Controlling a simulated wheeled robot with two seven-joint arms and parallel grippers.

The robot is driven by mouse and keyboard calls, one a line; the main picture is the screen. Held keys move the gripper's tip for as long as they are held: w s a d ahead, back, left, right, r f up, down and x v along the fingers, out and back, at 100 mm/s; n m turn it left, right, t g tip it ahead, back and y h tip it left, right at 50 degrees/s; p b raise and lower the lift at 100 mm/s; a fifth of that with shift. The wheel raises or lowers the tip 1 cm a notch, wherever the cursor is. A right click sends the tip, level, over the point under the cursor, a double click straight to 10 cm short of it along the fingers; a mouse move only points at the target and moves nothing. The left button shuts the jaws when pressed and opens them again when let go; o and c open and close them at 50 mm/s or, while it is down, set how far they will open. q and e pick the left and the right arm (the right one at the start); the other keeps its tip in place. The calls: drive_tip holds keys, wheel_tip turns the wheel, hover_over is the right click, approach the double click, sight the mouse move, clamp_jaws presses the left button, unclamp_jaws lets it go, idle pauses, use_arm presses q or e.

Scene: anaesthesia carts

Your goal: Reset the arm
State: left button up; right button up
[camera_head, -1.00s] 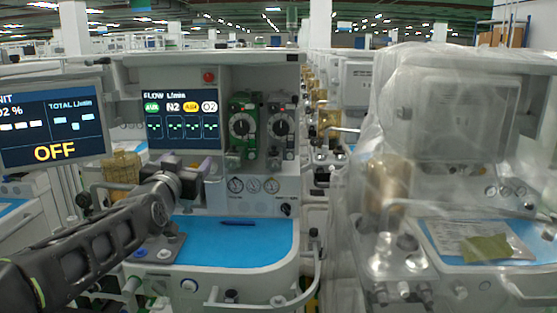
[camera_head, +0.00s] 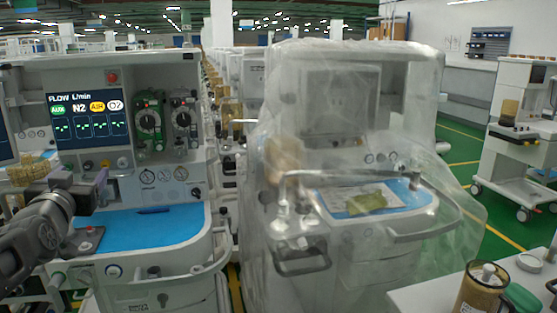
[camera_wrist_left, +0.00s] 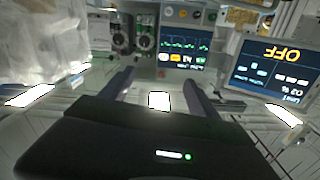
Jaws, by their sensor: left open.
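My left arm comes in from the left edge of the head view. Its gripper (camera_head: 88,192) is in front of the anaesthesia cart, over the left part of its blue work surface (camera_head: 160,226). In the left wrist view, which looks upside down, my left gripper's two dark fingers (camera_wrist_left: 158,86) are apart with nothing between them. The cart's flow screen (camera_wrist_left: 183,50) and green dial show beyond the fingers. My right gripper is in neither view.
A second cart (camera_head: 335,215) under clear plastic stands to the right, with a paper and a green packet on its blue surface. A white table (camera_head: 425,296) with an amber jar (camera_head: 480,292) is at the lower right. Green floor (camera_head: 462,145) is open behind it.

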use_arm(q)
drive_tip(key=d+f+n+g+h+p, duration=0.15)
drive_tip(key=d+f, duration=0.35)
drive_tip(key=f, duration=0.8)
drive_tip(key=d+f+g+h, duration=0.3)
drive_tip(key=d+f, duration=0.2)
drive_tip(key=f, duration=0.7)
drive_tip(key=d+f+n+g+h+p, duration=0.15)
drive_tip(key=d+f, duration=0.35)
drive_tip(key=f, duration=0.8)
drive_tip(key=s+d+f+m+g+h, duration=0.1)
drive_tip(key=s+d+f+g+h, duration=0.3)
drive_tip(key=s+d+f, duration=0.75)
drive_tip(key=s+d+f+m+g+p, duration=0.1)
drive_tip(key=s+d+f+g, duration=0.2)
drive_tip(key=s, duration=0.6)
drive_tip(key=s+d+f+m+g+p, duration=0.1)
drive_tip(key=s+d+f+g+p, duration=0.1)
drive_tip(key=s+d+f, duration=0.5)
drive_tip(key=shift+s+d+f+g, duration=0.4)
drive_tip(key=shift+s+d+g, duration=0.3)
drive_tip(key=shift+s+d, duration=0.45)
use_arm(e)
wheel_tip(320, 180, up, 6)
use_arm(q)
drive_tip(key=shift+w, duration=0.2)
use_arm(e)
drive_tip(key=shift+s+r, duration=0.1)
